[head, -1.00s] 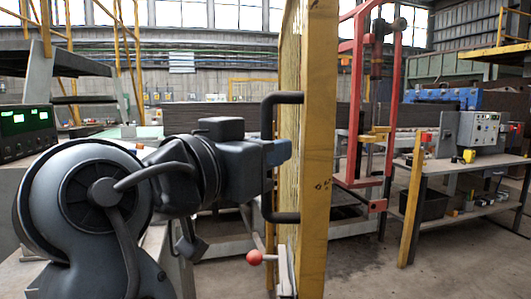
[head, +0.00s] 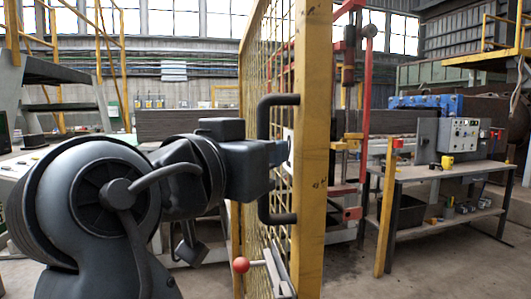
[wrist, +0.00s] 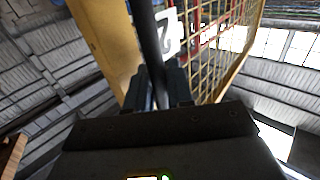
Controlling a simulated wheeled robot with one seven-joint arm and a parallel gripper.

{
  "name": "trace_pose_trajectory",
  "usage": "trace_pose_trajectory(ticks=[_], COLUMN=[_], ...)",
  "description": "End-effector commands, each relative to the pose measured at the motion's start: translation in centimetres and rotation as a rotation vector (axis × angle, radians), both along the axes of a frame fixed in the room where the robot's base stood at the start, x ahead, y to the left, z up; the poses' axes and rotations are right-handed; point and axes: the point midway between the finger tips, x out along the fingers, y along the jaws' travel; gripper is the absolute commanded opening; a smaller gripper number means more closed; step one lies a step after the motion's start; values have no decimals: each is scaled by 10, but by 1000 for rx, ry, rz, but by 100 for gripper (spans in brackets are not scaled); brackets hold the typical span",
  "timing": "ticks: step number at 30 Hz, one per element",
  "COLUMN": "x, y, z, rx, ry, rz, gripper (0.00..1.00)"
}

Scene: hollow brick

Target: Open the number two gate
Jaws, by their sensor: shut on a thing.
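The gate (head: 313,200) is a yellow frame with yellow wire mesh, standing upright in front of me in the head view. A black D-shaped handle (head: 279,99) is fixed to its frame. My gripper (head: 280,153) is shut on the handle's upright bar, around mid-height. In the wrist view the handle (wrist: 148,40) runs down between my gripper's fingers (wrist: 158,88), and a white plate with a "2" (wrist: 168,35) shows beside it on the mesh. A rod with a red ball knob (head: 240,265) sits low on the gate. The fingertips are partly hidden in the head view.
A workbench (head: 445,173) with a grey control box (head: 458,134) stands to the right, beside a yellow post (head: 386,210). A red frame (head: 364,100) stands behind the gate. Bare floor (head: 350,275) lies at the lower right.

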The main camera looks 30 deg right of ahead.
Motion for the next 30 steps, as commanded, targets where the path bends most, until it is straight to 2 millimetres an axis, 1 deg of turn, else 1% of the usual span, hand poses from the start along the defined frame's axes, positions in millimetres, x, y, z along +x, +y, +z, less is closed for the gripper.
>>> trace_pose_trajectory(ticks=[5, 6, 11, 17, 20, 23, 30], x=[0, 0, 0, -1, -2, -6, -24], y=[0, 0, 0, 1, 4, 14, 49], z=[1, 1, 1, 0, 0, -1, -1], rx=[-4, -4, -2, -2, -2, -2, -1], ry=[-2, -2, -1, -1, -1, -1, -2], rz=[1, 1, 0, 0, 1, 2, 3], gripper=[0, 24, 38, 38, 38, 38, 38])
